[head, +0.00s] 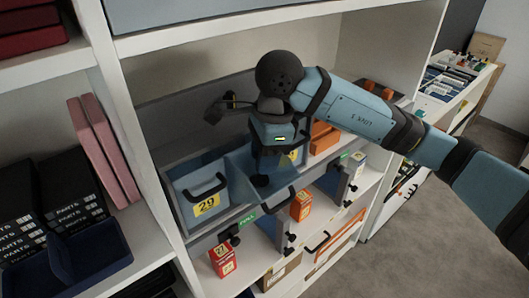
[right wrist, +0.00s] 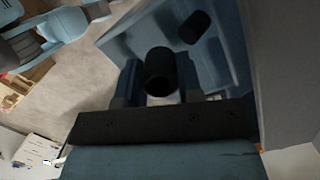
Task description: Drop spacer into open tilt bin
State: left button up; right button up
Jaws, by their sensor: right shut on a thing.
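My right gripper (head: 262,160) points down over the open blue tilt bin (head: 239,166), which leans out from the shelf. It is shut on a black cylindrical spacer (right wrist: 160,72), seen between the fingers in the right wrist view. A dark end (head: 260,181) shows below the fingers in the head view. In the right wrist view, the tilt bin (right wrist: 226,45) lies beyond the fingers, and a second black cylinder (right wrist: 195,27) appears inside it. I cannot tell how far the held spacer is above the bin floor. My left gripper is not in view.
A blue bin labelled 29 (head: 185,208) stands just left of the tilt bin. White shelf uprights (head: 128,110) flank the bay. Grey floor (head: 440,235) lies open at right.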

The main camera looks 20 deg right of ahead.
jog(key=shift+f, duration=0.3)
jog(key=shift+f, duration=0.15)
jog(key=shift+f+b, duration=0.2)
jog(key=shift+b, duration=0.3)
jog(key=shift+f+b, duration=0.35)
jog(key=shift+b, duration=0.15)
jog(key=o, duration=0.9)
jog(key=shift+r, duration=0.15)
